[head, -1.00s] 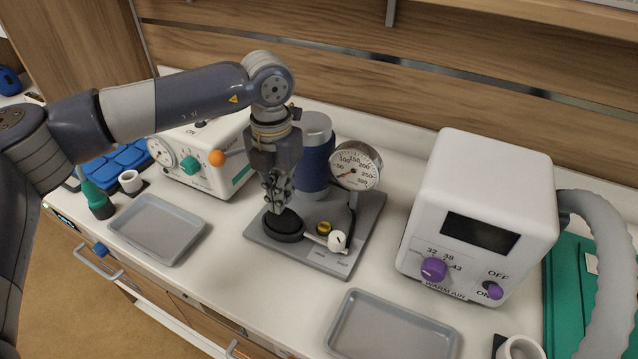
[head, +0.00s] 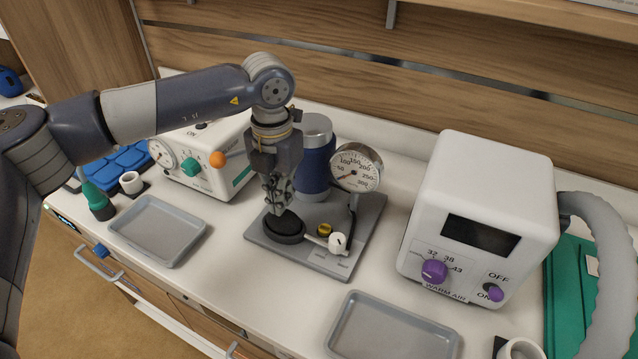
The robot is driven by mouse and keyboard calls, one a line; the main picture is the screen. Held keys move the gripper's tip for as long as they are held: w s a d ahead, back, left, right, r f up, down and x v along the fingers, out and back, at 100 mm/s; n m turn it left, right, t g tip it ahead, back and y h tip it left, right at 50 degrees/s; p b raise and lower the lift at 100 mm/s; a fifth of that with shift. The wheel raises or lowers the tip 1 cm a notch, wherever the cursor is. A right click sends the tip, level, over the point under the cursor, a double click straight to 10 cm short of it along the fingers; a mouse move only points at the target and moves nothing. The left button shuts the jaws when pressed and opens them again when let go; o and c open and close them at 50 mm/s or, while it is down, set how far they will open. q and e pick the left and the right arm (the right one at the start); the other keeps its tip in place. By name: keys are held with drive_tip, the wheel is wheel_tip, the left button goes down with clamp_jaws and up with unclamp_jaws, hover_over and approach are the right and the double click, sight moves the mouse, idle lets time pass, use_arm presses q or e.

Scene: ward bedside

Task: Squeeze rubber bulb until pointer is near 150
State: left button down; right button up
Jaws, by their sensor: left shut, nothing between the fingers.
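The black rubber bulb (head: 286,231) sits on the grey base plate (head: 318,262) on the counter. My left gripper (head: 277,208) is shut, pointing down on top of the bulb, with its fingertips at or just above the bulb's upper surface. Whether it presses the bulb is hard to tell. The round gauge (head: 355,168) stands at the back right of the plate. A white valve knob (head: 338,243) and a small yellow knob (head: 325,229) are right of the bulb. My right gripper is not in view.
A blue cylinder with a grey top (head: 315,160) stands behind the bulb. A white unit (head: 197,165) is behind left, and a large white warm-air unit (head: 478,215) is to the right. Grey trays (head: 160,228) lie front left and front right (head: 388,335).

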use_arm(q)
drive_tip(key=shift+f, duration=0.15)
drive_tip(key=shift+f+b, duration=0.95)
drive_tip(key=shift+b, duration=0.05)
drive_tip(key=shift+r, duration=0.3)
drive_tip(key=shift+f+b, duration=1.1)
drive_tip(key=shift+f, duration=0.15)
drive_tip(key=shift+r+p, duration=0.6)
drive_tip(key=shift+r, duration=0.7)
drive_tip(key=shift+b, duration=0.3)
